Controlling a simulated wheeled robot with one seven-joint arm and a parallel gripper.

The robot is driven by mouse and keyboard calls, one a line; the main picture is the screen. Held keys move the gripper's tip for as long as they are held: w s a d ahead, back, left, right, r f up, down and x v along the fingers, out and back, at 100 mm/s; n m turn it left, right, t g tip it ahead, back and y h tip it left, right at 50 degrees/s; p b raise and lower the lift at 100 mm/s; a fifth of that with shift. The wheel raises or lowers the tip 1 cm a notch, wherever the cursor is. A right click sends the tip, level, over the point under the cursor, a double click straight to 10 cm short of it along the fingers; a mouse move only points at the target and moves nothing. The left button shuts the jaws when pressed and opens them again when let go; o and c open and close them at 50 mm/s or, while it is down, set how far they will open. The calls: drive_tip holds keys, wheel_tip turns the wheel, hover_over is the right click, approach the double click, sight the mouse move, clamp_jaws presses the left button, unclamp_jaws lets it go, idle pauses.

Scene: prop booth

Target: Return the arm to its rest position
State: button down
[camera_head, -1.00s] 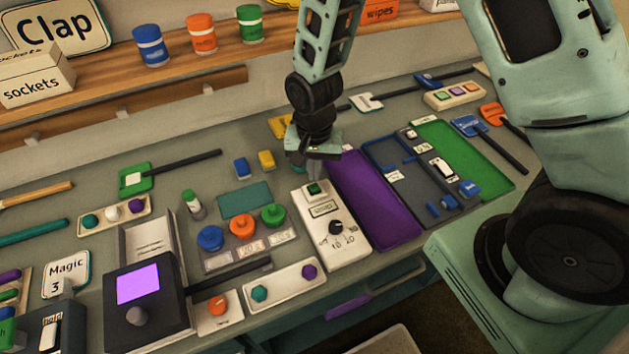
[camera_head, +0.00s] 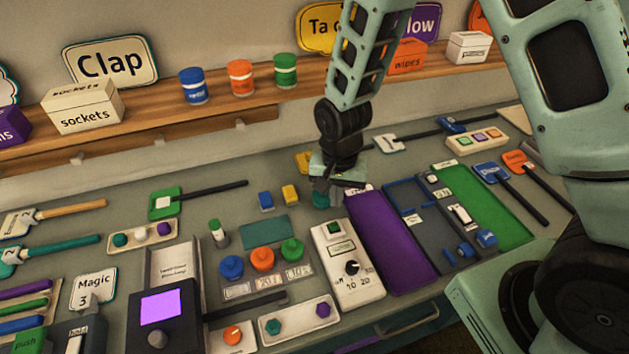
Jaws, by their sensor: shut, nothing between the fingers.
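My gripper (camera_head: 326,194) hangs from my pale green arm, pointing down above the back part of the grey bench. Its fingers are small and partly hidden by the gripper body; they are shut and empty. It is just behind the white control box (camera_head: 336,240), which has a green button and a black knob. The purple tray (camera_head: 385,250) lies to the right of it. I cannot tell how far above the bench the fingertips are.
A wooden shelf (camera_head: 150,134) with cans and boxes runs behind the arm. Buttons, plates and signs crowd the bench. The green mat (camera_head: 482,205) is clear.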

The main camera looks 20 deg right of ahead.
drive_tip(key=s+a+r+n+b, duration=0.3)
drive_tip(key=s+n, duration=0.4)
drive_tip(key=s, duration=0.3)
drive_tip(key=s+a+r+n+b, duration=0.3)
drive_tip(key=s+r+n+b, duration=0.2)
drive_tip(key=s, duration=0.5)
wheel_tip(320, 180, up, 2)
drive_tip(key=shift+a+r+n+y, duration=0.15)
drive_tip(key=shift+n+y, duration=0.15)
drive_tip(key=shift+n, duration=0.6)
idle(5.0)
